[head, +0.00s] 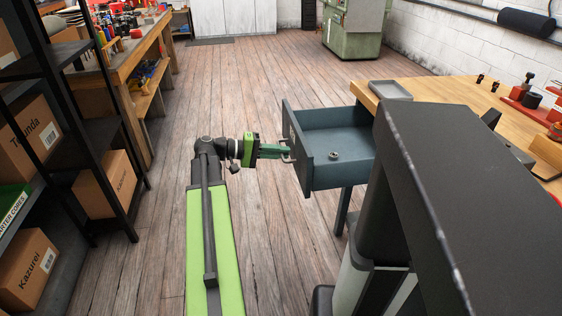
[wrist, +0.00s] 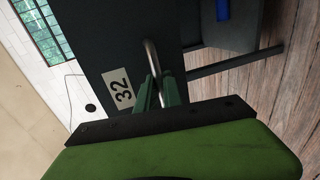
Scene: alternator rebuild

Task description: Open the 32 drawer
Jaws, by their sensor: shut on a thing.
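The 32 drawer (head: 335,144) is a dark blue-grey drawer under the wooden workbench on the right. It stands pulled well out, and its inside shows with a small ring-like part (head: 334,156) on its floor. In the wrist view its dark front bears a label (wrist: 119,90) reading 32. A metal bar handle (wrist: 152,58) is on the front. My gripper (head: 287,151) is at the drawer front, shut on the handle; its green fingers (wrist: 157,92) close around the bar in the wrist view. Part of the handle is hidden behind the fingers.
The wooden workbench (head: 442,93) carries a grey tray (head: 391,90) and red tool holders. A dark shelf with cardboard boxes (head: 105,185) stands at the left. A green machine (head: 352,30) is at the back. The plank floor (head: 235,85) between is clear.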

